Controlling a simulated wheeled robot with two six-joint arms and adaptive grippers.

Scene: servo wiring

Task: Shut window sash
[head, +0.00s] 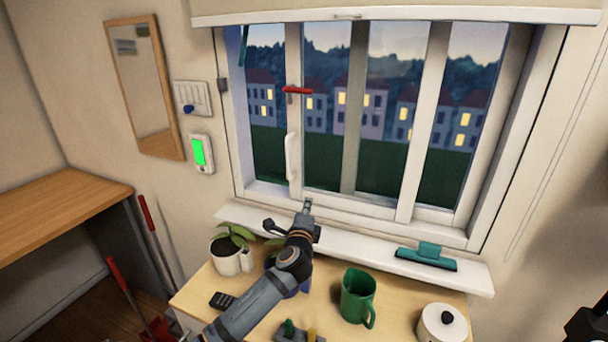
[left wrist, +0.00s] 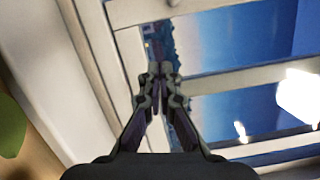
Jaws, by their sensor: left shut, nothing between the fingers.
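The window has a white sash (head: 293,125) whose left upright stile carries a white pull handle (head: 291,157) and a red lever (head: 297,90). This stile stands apart from the window's left frame (head: 232,120), with a strip of outside view between them. My left gripper (head: 307,205) is shut and empty, at the bottom of the window just below and right of the handle. In the left wrist view the shut fingertips (left wrist: 160,72) point toward the white window bars; contact cannot be told. A dark part at the lower right corner may be my right gripper; its jaws cannot be made out.
The sill holds a teal squeegee (head: 427,257).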

